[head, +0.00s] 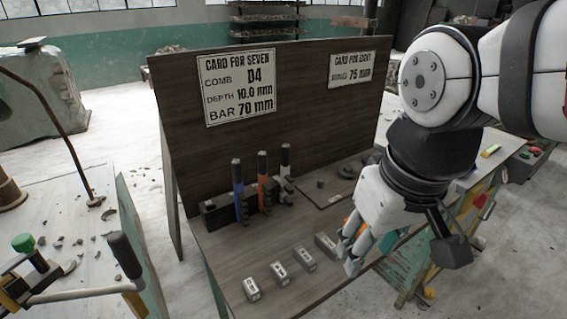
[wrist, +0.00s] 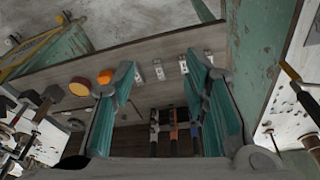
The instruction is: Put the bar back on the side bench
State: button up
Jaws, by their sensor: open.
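Several small grey metal bars with pale labelled ends stand in a slanting row along the front of the dark wooden bench. They include a front bar (head: 252,290), two middle bars (head: 278,273) (head: 304,259) and a larger-looking bar (head: 326,243) closest to my gripper. The labels are too small to read. My gripper (head: 348,254) hangs just right of that last bar, fingers pointing down. In the wrist view its teal fingers (wrist: 160,70) are spread, with nothing held between them. Bars (wrist: 158,70) show beyond the fingertips. I cannot tell which surface is the side bench.
Blue, orange and black-handled tools (head: 262,180) stand in a rack behind the bars. A left table (head: 95,215) holds a green-knobbed tool and scraps.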

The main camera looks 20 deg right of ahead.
jog(key=s, duration=0.4)
notch_tip(320, 180, up, 6)
jog(key=t+p, duration=0.1)
jog(key=p, duration=0.4)
jog(key=shift+r+t, duration=0.15)
jog(key=shift+t, duration=0.25)
dwell(0.4)
